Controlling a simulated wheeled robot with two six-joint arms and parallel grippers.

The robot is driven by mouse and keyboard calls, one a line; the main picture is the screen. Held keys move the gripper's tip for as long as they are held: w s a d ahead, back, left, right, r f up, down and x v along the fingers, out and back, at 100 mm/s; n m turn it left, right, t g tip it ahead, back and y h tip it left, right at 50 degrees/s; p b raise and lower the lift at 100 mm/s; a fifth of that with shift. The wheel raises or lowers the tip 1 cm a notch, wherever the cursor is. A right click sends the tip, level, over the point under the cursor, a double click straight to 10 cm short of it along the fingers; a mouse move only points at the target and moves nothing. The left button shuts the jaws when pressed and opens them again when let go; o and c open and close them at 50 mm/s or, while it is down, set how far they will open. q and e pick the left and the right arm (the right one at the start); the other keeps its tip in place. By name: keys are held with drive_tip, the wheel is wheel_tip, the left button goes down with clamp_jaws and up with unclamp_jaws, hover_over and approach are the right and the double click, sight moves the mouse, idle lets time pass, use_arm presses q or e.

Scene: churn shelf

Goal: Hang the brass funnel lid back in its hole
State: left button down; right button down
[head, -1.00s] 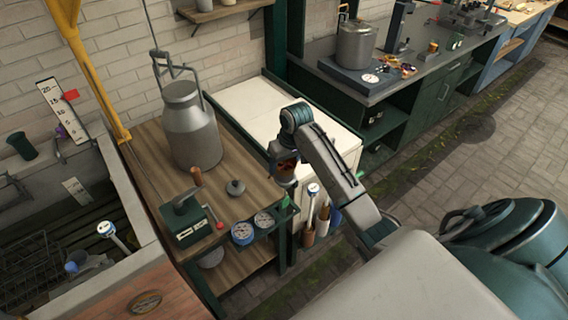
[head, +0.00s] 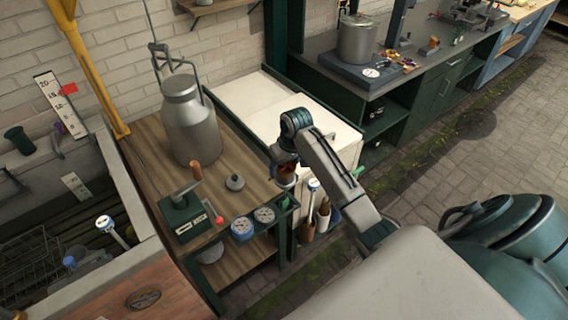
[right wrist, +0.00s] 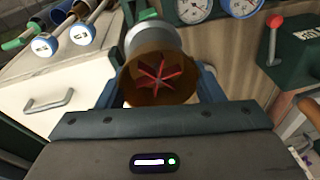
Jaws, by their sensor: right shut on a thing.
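My right gripper (head: 285,178) is above the right front corner of the wooden bench. In the right wrist view (right wrist: 160,85) its fingers are shut on the sides of a brass-coloured funnel-shaped piece (right wrist: 143,90) with red star-shaped vanes inside. A grey rounded metal part (right wrist: 150,35) shows just behind it; I cannot tell whether the two are joined. In the head view the piece (head: 286,169) is small and partly covered by the gripper. I cannot make out the hole. My left gripper is not in view.
Two dial gauges (head: 242,228) sit at the bench's front edge. A green box with a crank (head: 182,217), a small grey lid (head: 235,182) and a large milk churn (head: 190,120) stand on the bench. Dial-headed probes (right wrist: 45,45) and a white drawer unit (right wrist: 65,95) are beside my gripper.

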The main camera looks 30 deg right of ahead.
drive_tip(key=shift+f+b, duration=0.8)
drive_tip(key=shift+f, duration=1.8)
wheel_tip(320, 180, down, 7)
drive_tip(key=b, duration=0.2)
drive_tip(key=shift+f, duration=0.2)
drive_tip(key=shift+f+b, duration=0.45)
drive_tip(key=shift+f, duration=0.15)
idle(0.5)
unclamp_jaws()
idle(0.5)
